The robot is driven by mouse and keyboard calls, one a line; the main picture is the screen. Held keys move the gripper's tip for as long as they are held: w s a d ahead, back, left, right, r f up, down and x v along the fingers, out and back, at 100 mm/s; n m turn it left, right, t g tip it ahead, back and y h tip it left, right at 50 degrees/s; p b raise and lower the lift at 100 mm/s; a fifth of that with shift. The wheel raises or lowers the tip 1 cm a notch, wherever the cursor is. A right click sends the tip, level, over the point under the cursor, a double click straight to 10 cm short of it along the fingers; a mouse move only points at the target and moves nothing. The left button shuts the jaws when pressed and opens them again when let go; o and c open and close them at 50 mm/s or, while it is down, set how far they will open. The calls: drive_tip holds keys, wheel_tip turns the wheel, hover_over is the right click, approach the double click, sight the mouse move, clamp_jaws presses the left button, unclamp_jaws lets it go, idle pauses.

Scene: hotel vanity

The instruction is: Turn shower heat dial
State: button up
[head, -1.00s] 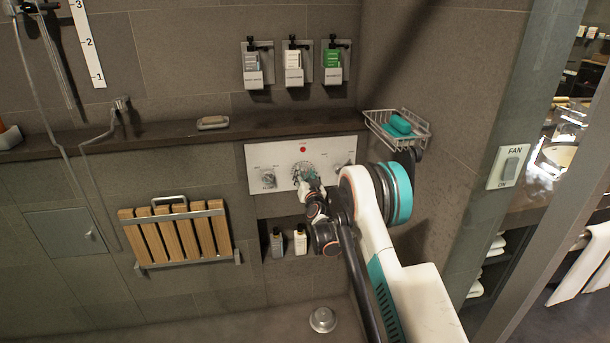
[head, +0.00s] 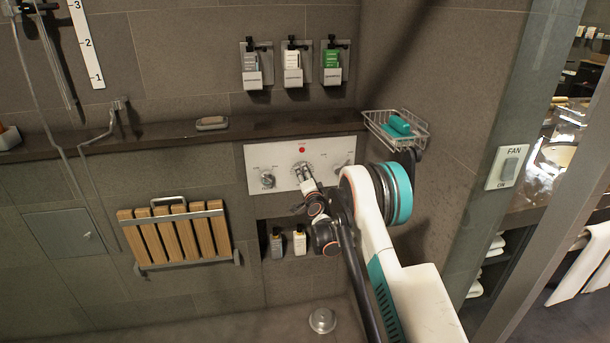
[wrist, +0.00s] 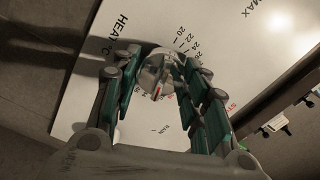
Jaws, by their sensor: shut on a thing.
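The white shower control panel (head: 285,160) is on the tiled wall in the head view, with a dial at its left, middle and right. In the wrist view, the panel (wrist: 225,50) carries the words HEAT °C and a number scale. The heat dial (wrist: 158,68) is a round metallic knob with a red mark, between the two green-padded fingers of my gripper (wrist: 160,85). My gripper is shut on it. In the head view, my gripper (head: 305,178) reaches the middle dial from below, and the fingers partly hide it.
A left dial (head: 267,180) and a right dial (head: 341,168) sit close on either side. A ledge (head: 260,127) runs above the panel. A wire basket (head: 420,134) hangs at the right. Bottles (head: 300,241) stand in a niche below.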

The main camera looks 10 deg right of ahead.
drive_tip(key=shift+d+m, duration=0.3)
drive_tip(key=shift+m, duration=0.6)
drive_tip(key=shift+a+r, duration=0.1)
drive_tip(key=o, duration=1.1)
drive_tip(key=shift+c, duration=0.2)
drive_tip(key=shift+a, duration=0.1)
